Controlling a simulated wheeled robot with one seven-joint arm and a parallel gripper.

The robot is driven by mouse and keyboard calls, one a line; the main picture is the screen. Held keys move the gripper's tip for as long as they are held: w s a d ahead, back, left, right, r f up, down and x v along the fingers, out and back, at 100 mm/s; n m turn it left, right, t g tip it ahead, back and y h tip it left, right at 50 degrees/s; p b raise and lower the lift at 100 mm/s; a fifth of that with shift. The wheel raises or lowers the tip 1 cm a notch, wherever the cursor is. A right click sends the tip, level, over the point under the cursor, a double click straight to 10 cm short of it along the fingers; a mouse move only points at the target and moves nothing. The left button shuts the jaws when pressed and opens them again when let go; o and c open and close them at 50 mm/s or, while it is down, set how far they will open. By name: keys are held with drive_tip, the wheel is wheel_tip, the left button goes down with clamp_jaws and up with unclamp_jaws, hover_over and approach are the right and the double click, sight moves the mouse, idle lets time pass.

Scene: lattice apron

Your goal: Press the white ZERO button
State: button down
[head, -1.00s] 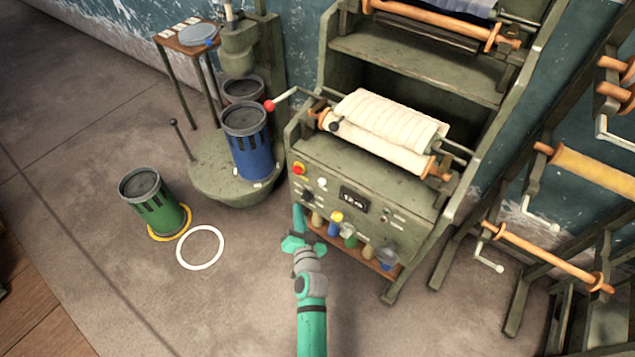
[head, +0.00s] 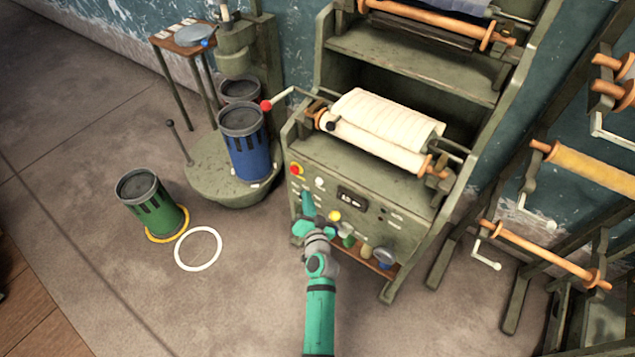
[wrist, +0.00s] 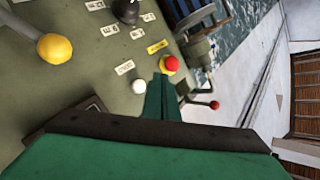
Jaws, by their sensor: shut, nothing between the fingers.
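The white button (head: 319,182) sits on the front panel of the green machine, right of a red button (head: 295,169) and left of the small dark display (head: 352,199). In the wrist view the white button (wrist: 138,87) is a small round knob beside a label. My gripper (head: 308,205) is shut and empty, in front of the panel and below the white button in the head view. In the wrist view my gripper's closed fingers (wrist: 161,95) show just right of the white button, with the red button (wrist: 170,63) beyond their tips. I see no contact with the white button.
A red-tipped lever (wrist: 214,105) sticks out beside the panel. A yellow round knob (wrist: 54,47) and a dark knob (wrist: 126,10) are also near. Several jars stand on a shelf (head: 381,268) below. Blue (head: 246,155) and green (head: 150,205) canisters stand to the left.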

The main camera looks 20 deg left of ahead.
sight(319, 181)
drive_tip(key=w, duration=0.1)
drive_tip(key=w+d, duration=0.1)
drive_tip(key=w, duration=0.1)
drive_tip(key=shift+d, duration=0.3)
drive_tip(key=shift+a, duration=0.2)
idle(0.5)
drive_tip(key=shift+w, duration=0.1)
idle(0.4)
drive_tip(key=shift+d, duration=0.2)
idle(0.3)
drive_tip(key=shift+w+a, duration=0.15)
drive_tip(key=shift+a, duration=0.1)
